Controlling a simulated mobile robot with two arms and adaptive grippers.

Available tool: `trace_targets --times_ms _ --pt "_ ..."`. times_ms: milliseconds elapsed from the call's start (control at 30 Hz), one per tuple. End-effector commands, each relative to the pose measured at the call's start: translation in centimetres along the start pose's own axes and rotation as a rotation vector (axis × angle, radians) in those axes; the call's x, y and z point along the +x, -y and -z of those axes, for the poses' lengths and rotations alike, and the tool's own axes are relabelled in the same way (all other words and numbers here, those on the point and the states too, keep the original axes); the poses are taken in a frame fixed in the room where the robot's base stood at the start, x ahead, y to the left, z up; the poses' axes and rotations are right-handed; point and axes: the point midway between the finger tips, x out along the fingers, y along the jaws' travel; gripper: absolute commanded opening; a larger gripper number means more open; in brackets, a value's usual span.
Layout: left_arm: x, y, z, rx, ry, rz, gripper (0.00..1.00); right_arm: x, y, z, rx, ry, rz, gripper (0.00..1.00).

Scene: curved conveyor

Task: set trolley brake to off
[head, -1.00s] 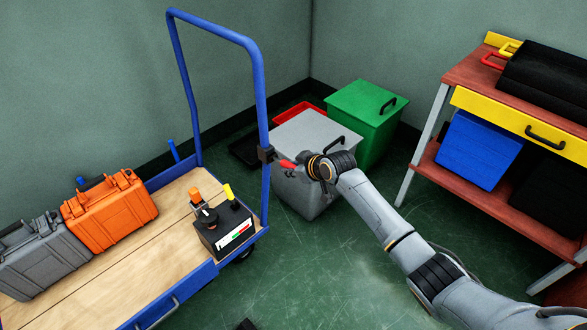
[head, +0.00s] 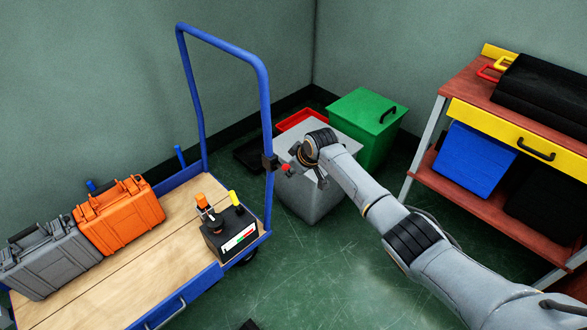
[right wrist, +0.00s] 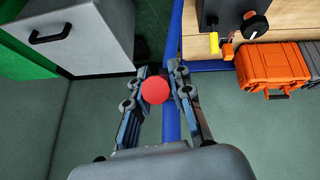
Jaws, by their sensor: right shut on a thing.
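The trolley (head: 215,272) has a blue frame and a wooden deck. A black bracket (head: 270,162) sits on its upright handle post, with a red-ended lever (head: 285,167) pointing right from it. My right gripper (head: 295,165) is at this lever, beside the post. In the right wrist view the round red end (right wrist: 155,90) lies between the fingers of my right gripper (right wrist: 158,92), which are shut on it. The lever's shaft is mostly hidden behind its red end and the fingers. My left gripper is not in view.
A black control box (head: 230,234) with orange and yellow levers stands on the deck, near an orange case (head: 120,215) and a grey case (head: 50,258). A grey bin (head: 312,205) and green bin (head: 365,125) stand behind my right arm. A workbench (head: 460,95) is right.

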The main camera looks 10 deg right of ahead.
Motion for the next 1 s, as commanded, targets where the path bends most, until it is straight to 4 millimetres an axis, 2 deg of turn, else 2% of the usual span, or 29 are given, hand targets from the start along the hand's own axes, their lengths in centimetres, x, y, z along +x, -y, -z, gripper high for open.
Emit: trace_targets --times_ms 500,533,600,633,1000 --pt "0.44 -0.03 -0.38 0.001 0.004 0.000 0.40 -0.20 -0.11 0.38 -0.003 0.003 -0.001 0.00" --pt "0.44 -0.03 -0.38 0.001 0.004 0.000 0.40 -0.20 -0.11 0.38 -0.003 0.003 -0.001 0.27" --pt "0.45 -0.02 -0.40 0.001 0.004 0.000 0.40 -0.19 -0.10 0.36 -0.003 0.003 -0.001 0.41" --pt "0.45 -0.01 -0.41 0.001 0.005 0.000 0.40 -0.18 -0.09 0.34 -0.003 0.004 -0.001 0.45" --pt "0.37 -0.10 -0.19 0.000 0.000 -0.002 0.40 -0.31 -0.05 0.13 -0.002 0.007 0.001 0.45"
